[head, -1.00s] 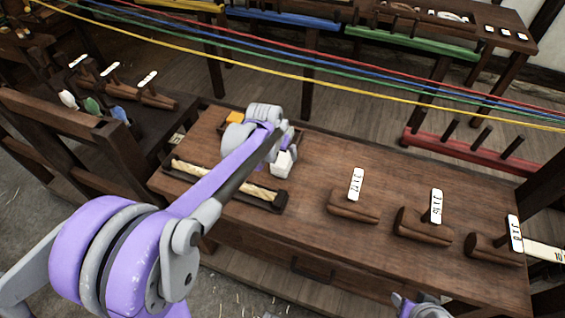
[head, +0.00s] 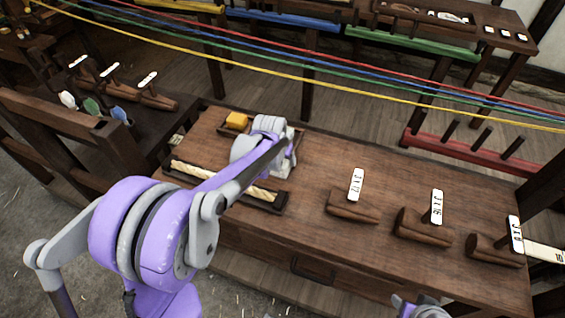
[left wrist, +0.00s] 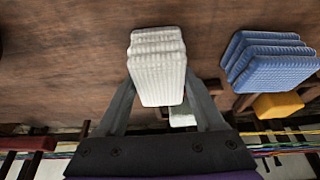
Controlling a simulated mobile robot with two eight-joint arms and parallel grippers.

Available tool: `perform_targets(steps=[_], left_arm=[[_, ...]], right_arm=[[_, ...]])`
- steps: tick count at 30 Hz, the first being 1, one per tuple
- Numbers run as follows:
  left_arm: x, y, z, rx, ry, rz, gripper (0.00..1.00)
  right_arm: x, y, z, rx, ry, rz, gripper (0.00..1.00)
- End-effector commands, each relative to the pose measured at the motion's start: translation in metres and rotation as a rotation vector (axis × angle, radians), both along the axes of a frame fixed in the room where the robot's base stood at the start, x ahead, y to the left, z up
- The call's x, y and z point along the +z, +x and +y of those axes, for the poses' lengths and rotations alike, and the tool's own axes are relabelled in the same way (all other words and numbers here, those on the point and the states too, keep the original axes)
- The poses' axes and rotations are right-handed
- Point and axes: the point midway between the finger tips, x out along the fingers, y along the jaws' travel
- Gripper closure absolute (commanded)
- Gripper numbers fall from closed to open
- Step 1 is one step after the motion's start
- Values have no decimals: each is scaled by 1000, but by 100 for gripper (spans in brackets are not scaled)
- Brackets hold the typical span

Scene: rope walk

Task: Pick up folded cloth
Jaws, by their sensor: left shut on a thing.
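A white folded cloth (left wrist: 157,68) with a ribbed surface and stacked layers is between the fingers of my left gripper (left wrist: 161,85) in the left wrist view. The gripper is shut on it, with one finger along each side. In the head view my left arm reaches over the left part of the workbench and hides most of the gripper and the cloth. A blue folded cloth (left wrist: 270,62) lies beside the white one in the wrist view, apart from the gripper. Only a piece of my right arm shows at the bottom edge of the head view; its gripper is out of view.
The workbench (head: 310,160) carries a yellow block (head: 237,121), a dark tray (head: 283,206) with pale rope, and several wooden tools with label tags, one at its middle (head: 352,206). Coloured ropes (head: 300,72) stretch above its far side. Bare wood lies right of the arm.

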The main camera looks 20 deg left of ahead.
Motion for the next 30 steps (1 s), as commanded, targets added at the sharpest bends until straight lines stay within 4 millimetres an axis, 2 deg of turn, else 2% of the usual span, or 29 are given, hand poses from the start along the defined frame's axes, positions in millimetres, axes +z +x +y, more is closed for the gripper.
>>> perform_targets(steps=[1,6,11,14,24,30], left_arm=[[0,0,0,0,0,0,70],[0,0,0,0,0,0,98],[1,0,0,0,0,0,98],[9,0,0,0,0,0,98],[74,0,0,0,0,0,98],[97,0,0,0,0,0,98]], right_arm=[[0,0,0,0,0,0,50],[0,0,0,0,0,0,50],[0,0,0,0,0,0,50],[1,0,0,0,0,0,50],[8,1,0,0,0,-3,50],[10,2,0,0,0,-4,50]])
